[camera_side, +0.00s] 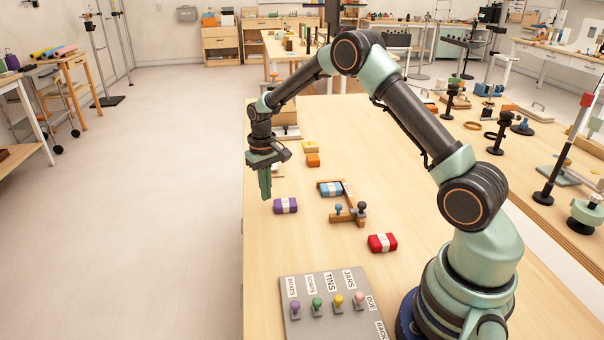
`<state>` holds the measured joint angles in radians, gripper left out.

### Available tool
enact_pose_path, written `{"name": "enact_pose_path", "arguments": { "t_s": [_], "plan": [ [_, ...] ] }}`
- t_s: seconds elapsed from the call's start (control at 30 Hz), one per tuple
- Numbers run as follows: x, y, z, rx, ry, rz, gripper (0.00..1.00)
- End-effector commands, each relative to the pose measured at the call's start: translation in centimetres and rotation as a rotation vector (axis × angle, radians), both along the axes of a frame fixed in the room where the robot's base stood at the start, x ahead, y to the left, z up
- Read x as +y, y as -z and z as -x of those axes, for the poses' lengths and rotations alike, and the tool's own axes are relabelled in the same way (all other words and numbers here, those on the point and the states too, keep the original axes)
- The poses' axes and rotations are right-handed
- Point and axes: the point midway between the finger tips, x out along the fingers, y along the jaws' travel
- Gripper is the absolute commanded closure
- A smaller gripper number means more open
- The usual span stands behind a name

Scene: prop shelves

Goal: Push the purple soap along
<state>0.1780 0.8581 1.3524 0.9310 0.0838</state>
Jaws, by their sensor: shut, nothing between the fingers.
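The purple soap (286,205) is a small block with a pale band around its middle. It lies flat on the wooden table (262,290) near the left edge. My gripper (265,197) points down just left of and behind the soap, with its fingers together and nothing held. It looks close to the soap, but I cannot tell whether they touch.
A blue banded block (331,189) lies inside a brown angled frame (349,192) right of the soap. A red banded block (382,243) lies nearer. Orange (313,160) and yellow (310,147) blocks lie farther back. A grey labelled board (335,318) with coloured pegs is in front.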

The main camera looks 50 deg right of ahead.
Motion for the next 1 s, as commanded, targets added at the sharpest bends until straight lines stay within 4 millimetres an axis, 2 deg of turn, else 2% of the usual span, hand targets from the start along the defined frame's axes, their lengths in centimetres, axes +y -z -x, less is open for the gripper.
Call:
{"name": "enact_pose_path", "arguments": {
  "t_s": [0.57,1.0],
  "plan": [
    [0.0,0.1,0.0,0.000,0.000,0.000,1.00],
    [0.0,1.6,0.0,0.000,0.000,0.000,1.00]
  ]
}}
